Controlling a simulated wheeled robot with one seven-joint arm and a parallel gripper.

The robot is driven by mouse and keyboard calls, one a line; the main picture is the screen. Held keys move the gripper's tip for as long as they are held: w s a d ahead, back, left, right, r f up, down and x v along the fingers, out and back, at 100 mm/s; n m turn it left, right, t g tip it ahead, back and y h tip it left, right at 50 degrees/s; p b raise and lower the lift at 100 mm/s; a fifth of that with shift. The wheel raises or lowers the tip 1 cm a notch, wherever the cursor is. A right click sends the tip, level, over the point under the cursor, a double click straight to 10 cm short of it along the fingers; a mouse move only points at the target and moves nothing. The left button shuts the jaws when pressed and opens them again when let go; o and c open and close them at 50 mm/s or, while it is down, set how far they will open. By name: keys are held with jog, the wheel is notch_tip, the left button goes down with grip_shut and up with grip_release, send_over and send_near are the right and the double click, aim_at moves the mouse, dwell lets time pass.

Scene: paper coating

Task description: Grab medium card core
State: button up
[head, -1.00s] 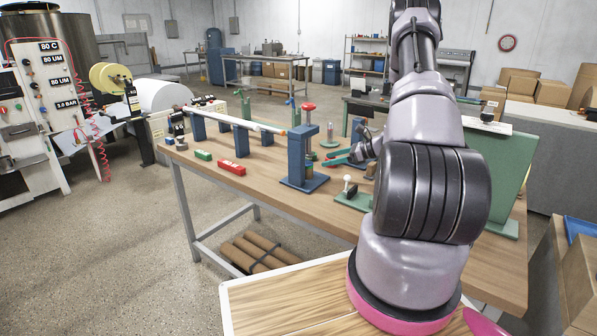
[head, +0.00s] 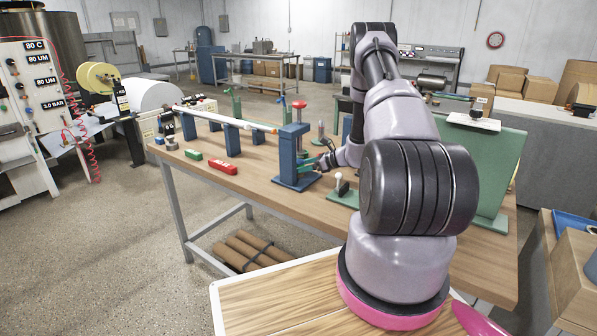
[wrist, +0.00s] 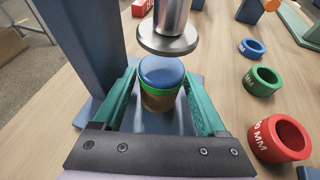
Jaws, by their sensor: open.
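A short brown cylinder (wrist: 160,101) with a green band and a blue top stands upright on the blue press base (wrist: 88,112). I take it for the medium card core, but no label on it is readable. My gripper (wrist: 160,74) is open, with one teal finger on each side of the cylinder. I cannot tell whether either finger touches it. A grey metal disc on a shaft (wrist: 168,42) hangs just above the blue top. In the head view my gripper (head: 309,164) is at the blue press (head: 287,155); the cylinder cannot be made out there.
Blue (wrist: 252,47), green (wrist: 264,79) and red (wrist: 280,139) rings lie on the bench to the right in the wrist view. The blue press upright (wrist: 84,45) stands close by the left finger. A long white roll (head: 225,120) rests on blue supports left of the press.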

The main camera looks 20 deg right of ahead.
jog(key=shift+w+a+f, duration=0.2)
jog(key=shift+w+a, duration=0.05)
grip_shut()
jog(key=shift+r, duration=0.1)
